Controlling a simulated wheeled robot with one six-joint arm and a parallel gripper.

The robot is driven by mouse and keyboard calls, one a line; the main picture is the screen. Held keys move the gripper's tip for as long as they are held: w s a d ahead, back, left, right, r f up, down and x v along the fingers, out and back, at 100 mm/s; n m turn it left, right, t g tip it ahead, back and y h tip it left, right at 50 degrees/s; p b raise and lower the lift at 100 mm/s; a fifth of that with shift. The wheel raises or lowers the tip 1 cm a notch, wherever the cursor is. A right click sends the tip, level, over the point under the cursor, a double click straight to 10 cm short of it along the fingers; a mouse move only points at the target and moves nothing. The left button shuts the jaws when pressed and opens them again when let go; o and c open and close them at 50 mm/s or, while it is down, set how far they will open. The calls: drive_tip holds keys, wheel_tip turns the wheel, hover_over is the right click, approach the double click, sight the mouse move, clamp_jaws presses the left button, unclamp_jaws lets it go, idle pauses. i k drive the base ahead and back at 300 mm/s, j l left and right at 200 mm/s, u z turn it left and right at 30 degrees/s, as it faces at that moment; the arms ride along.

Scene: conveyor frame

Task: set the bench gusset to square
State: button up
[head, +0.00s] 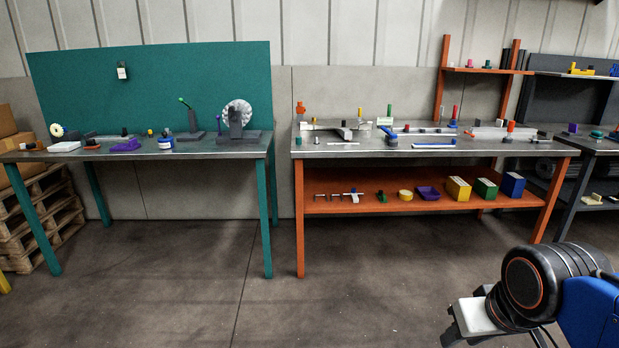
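I cannot single out the bench gusset with certainty; the parts on the benches are small and far off. A pale angled piece with a dark part (345,132) lies at the left of the orange bench (420,149), and a long white and blue piece (434,146) lies near its front edge. My arm shows at the lower right, with what looks like part of my gripper (474,322) at the bottom edge. It is far from the benches, over the floor. Its fingertips are not clearly seen, so its opening is hidden.
A green bench (200,149) with a back panel stands left, holding several tools. The orange bench has a lower shelf (335,204) with bins and blocks. A dark bench (590,147) stands far right, pallets (35,200) far left. The floor in front is clear.

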sight(342, 126)
drive_tip(key=i, duration=1.6)
